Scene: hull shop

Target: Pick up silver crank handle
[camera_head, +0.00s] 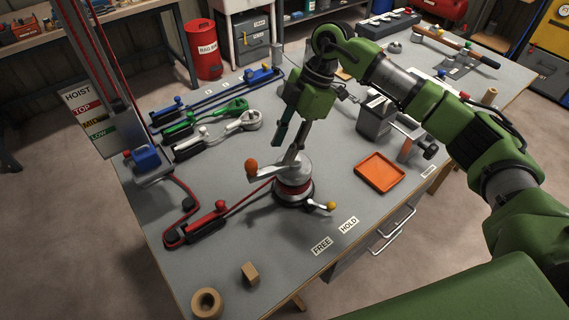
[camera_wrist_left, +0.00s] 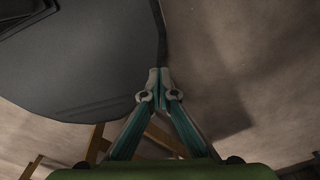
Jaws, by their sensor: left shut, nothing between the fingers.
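A silver crank handle (camera_head: 268,172) with an orange knob lies across the top of a silver winch drum (camera_head: 294,188) near the middle of the bench. My right gripper (camera_head: 288,155) points down just above the winch, close to the crank's hub end. Its fingertips overlap the hub in the picture, so I cannot tell whether they touch or grip it. My left gripper (camera_wrist_left: 158,92) shows only in the left wrist view, with its tips together and empty, away from the crank handle.
Blue, green and white levers lie at the bench's left, with a red one (camera_head: 205,222) nearer. An orange tray (camera_head: 380,170) and a grey block (camera_head: 376,117) stand right of the winch.

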